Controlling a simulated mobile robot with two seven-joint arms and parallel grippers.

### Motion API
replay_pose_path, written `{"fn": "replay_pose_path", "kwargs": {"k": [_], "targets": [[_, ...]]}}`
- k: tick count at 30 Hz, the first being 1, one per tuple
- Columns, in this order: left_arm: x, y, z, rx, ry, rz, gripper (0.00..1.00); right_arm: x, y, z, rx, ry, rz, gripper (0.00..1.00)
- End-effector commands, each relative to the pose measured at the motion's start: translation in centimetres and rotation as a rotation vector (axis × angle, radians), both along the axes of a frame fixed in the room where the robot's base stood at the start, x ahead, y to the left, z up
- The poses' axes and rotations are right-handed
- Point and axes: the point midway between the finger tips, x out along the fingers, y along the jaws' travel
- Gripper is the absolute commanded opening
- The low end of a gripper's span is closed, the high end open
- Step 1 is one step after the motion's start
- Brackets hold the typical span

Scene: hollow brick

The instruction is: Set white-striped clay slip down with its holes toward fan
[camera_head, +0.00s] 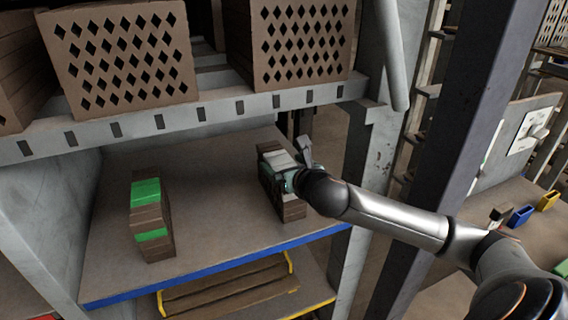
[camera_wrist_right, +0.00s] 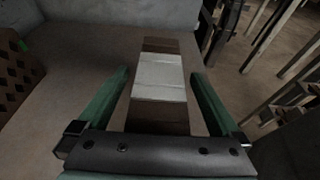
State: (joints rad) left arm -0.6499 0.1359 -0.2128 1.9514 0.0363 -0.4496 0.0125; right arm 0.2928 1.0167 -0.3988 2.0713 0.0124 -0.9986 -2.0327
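The white-striped clay slip (camera_head: 292,206) is a brown block with a pale band, near the right end of the blue-edged shelf, where it appears to stand. My right gripper (camera_head: 284,178) is at it in the head view and partly covers it. In the right wrist view the block (camera_wrist_right: 160,78) lies between the green fingers of my right gripper (camera_wrist_right: 158,75). A narrow gap shows on each side, so the gripper looks open around it. I see no holes on its visible faces. I cannot make out a fan. My left gripper is not in view.
A green-striped block (camera_head: 152,218) stands at the left of the shelf (camera_head: 215,215); its holed side shows in the right wrist view (camera_wrist_right: 14,75). Large perforated bricks (camera_head: 120,55) sit on the rack above. A grey post (camera_head: 425,160) stands to the right. The shelf middle is free.

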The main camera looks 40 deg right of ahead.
Motion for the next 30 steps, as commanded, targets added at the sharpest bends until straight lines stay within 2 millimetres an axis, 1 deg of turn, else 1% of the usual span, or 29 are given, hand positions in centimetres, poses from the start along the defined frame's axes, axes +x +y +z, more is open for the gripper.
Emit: {"fn": "replay_pose_path", "kwargs": {"k": [7, 11, 14, 23, 24, 25, 30], "targets": [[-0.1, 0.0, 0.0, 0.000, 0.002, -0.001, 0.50, 0.0, 0.0, 0.3, 0.000, -0.001, 0.000, 1.00], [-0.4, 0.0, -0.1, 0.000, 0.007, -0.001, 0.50, -1.1, 0.2, 0.6, -0.004, 0.001, 0.000, 1.00], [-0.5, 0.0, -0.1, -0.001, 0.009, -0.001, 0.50, -2.5, 0.6, 1.0, -0.006, 0.003, 0.002, 1.00], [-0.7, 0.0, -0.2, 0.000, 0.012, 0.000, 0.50, -8.2, 2.0, 2.8, -0.008, 0.003, 0.005, 1.00], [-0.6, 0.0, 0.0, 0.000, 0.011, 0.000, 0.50, -8.9, 2.2, 3.1, -0.007, 0.004, 0.005, 1.00], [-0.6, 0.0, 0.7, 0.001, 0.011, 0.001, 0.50, -9.1, 2.1, 3.4, -0.006, 0.006, 0.001, 1.00], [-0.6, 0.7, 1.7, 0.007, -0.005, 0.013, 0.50, -10.4, 2.4, 3.7, -0.002, 0.005, -0.001, 1.00]]}}
